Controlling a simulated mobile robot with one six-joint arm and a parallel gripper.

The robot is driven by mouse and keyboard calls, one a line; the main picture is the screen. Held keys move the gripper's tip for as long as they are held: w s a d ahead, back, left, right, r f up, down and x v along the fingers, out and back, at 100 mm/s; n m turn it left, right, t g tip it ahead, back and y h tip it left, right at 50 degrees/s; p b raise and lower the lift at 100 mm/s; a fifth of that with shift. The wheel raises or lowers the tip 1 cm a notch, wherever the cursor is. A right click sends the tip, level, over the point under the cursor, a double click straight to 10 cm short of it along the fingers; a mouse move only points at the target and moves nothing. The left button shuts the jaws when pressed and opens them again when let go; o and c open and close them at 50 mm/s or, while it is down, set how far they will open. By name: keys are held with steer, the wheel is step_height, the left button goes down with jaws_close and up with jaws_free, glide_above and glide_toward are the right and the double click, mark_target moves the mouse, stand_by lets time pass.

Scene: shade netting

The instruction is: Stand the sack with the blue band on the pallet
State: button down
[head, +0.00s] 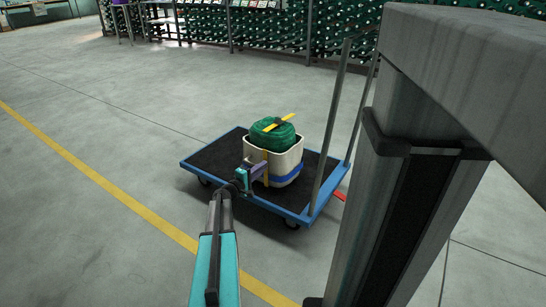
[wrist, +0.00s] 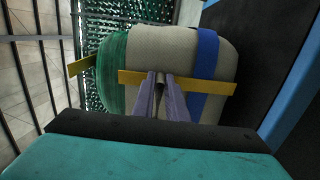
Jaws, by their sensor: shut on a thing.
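The sack with the blue band (head: 288,160) is cream, with a green mesh-like top and yellow strips. It appears upright over the dark deck of a blue-edged platform trolley. I cannot tell whether its base touches the deck. My gripper (head: 258,174) is at its near left side, shut on an upright yellow strip there. In the wrist view the purple fingers of my gripper (wrist: 160,78) close on that yellow strip, and the sack (wrist: 160,50) lies sideways in the picture with its blue band to the right. No pallet is clearly visible.
The trolley (head: 215,158) has an upright metal handle (head: 333,125) at its right end. A large grey post (head: 415,190) fills the right side. Racks of green rolls (head: 340,25) stand at the back. The floor at left is clear, with a yellow line.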

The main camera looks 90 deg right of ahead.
steer(key=shift+r, duration=0.25)
